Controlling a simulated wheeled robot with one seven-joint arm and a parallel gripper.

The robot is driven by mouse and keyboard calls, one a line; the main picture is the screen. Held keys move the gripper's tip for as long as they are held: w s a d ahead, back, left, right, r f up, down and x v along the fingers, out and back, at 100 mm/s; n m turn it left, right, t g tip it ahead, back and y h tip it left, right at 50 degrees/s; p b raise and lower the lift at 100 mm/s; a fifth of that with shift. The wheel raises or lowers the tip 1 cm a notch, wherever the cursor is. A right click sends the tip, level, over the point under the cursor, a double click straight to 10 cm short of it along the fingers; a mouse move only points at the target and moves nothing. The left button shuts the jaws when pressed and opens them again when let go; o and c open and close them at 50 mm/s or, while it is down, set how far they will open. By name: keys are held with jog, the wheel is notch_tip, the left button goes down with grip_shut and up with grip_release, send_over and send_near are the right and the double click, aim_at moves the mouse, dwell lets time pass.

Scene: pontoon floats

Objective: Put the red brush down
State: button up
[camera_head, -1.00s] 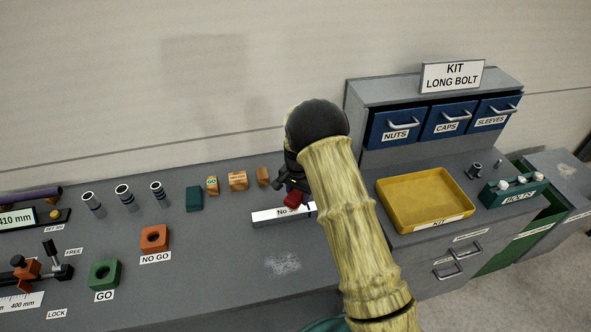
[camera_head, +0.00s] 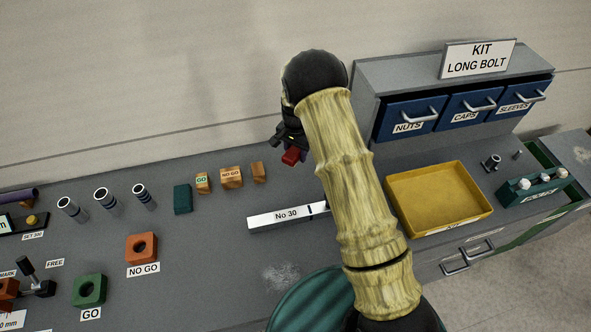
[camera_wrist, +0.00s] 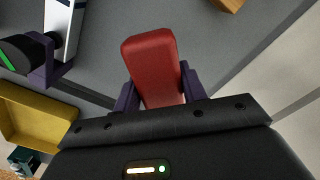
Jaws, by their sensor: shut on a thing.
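The red brush (camera_head: 291,157) is held in my gripper (camera_head: 287,143) above the grey bench, to the right of the small wooden blocks. In the wrist view the red brush (camera_wrist: 152,62) sits between the two purple fingers of my gripper (camera_wrist: 158,88), which are shut on it. Its lower side and any bristles are hidden. A gap of bench shows between the brush and the long pale bar marked "No 30" (camera_head: 272,219) below it in the head view.
A yellow kit tray (camera_head: 440,230) stands right of my arm. Wooden blocks (camera_head: 231,177), a dark green block (camera_head: 182,199) and metal cylinders (camera_head: 105,200) stand to the left. A pale scuffed patch (camera_head: 281,277) marks the clear bench in front of the bar.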

jog(key=shift+s+r, duration=0.1)
jog(key=shift+s, duration=0.1)
jog(key=p, duration=0.2)
send_over(295, 177)
jog(key=shift+w+f, duration=0.15)
jog(key=shift+f, duration=2.85)
notch_tip(295, 177, down, 3)
jog(key=shift+d+f+p, duration=0.1)
jog(key=shift+p, duration=1)
jog(key=shift+f, duration=0.45)
jog(key=shift+f, duration=0.2)
jog(key=o, duration=1)
jog(key=shift+r, duration=0.1)
